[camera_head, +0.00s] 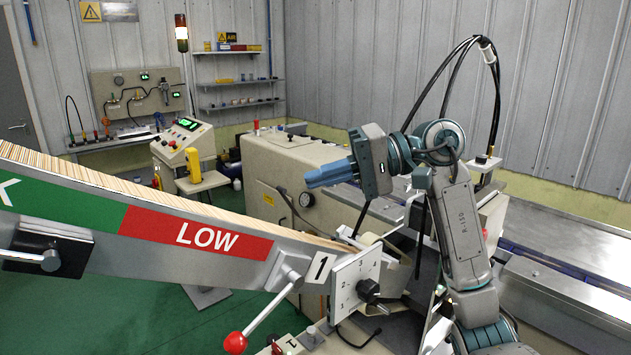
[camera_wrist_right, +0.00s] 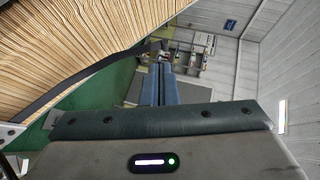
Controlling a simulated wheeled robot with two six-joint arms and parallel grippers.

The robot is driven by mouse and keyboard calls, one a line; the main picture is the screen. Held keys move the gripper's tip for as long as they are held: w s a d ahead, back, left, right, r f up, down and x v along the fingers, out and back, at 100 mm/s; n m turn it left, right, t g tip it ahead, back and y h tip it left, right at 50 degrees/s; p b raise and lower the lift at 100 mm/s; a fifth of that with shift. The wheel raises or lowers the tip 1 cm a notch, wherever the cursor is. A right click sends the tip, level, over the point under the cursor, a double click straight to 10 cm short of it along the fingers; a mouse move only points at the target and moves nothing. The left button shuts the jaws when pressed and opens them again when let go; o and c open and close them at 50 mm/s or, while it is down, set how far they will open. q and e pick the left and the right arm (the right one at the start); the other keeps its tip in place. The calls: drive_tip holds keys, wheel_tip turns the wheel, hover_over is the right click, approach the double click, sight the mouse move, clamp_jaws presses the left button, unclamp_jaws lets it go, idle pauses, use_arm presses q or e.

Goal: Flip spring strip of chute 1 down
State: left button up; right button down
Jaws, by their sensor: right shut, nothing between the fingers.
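Chute 1 (camera_head: 190,225) slopes down from the left, filled with a row of thin wooden sticks (camera_head: 200,203). A plate marked "1" (camera_head: 320,266) is at its lower end. A thin dark strip (camera_head: 361,219), apparently the spring strip, rises from that end. In the right wrist view a long dark curved strip (camera_wrist_right: 90,73) runs beside the sticks (camera_wrist_right: 70,40). My right gripper (camera_head: 312,178) is above the chute's lower end, its blue fingers together and pointing left. The fingers (camera_wrist_right: 160,85) hold nothing. My left gripper is out of view.
A lever with a red knob (camera_head: 235,342) and a dial plate (camera_head: 355,285) with a black knob sit by the chute's lower end. A beige machine (camera_head: 270,180) stands behind. A metal conveyor (camera_head: 565,270) is at the right. Air above the chute is clear.

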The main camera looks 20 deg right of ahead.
use_arm(q)
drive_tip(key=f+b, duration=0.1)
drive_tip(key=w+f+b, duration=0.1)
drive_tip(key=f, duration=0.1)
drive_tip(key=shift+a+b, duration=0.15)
drive_tip(key=shift+b, duration=0.15)
use_arm(e)
drive_tip(key=v, duration=0.8)
drive_tip(key=shift+f, duration=0.2)
drive_tip(key=shift+w, duration=0.1)
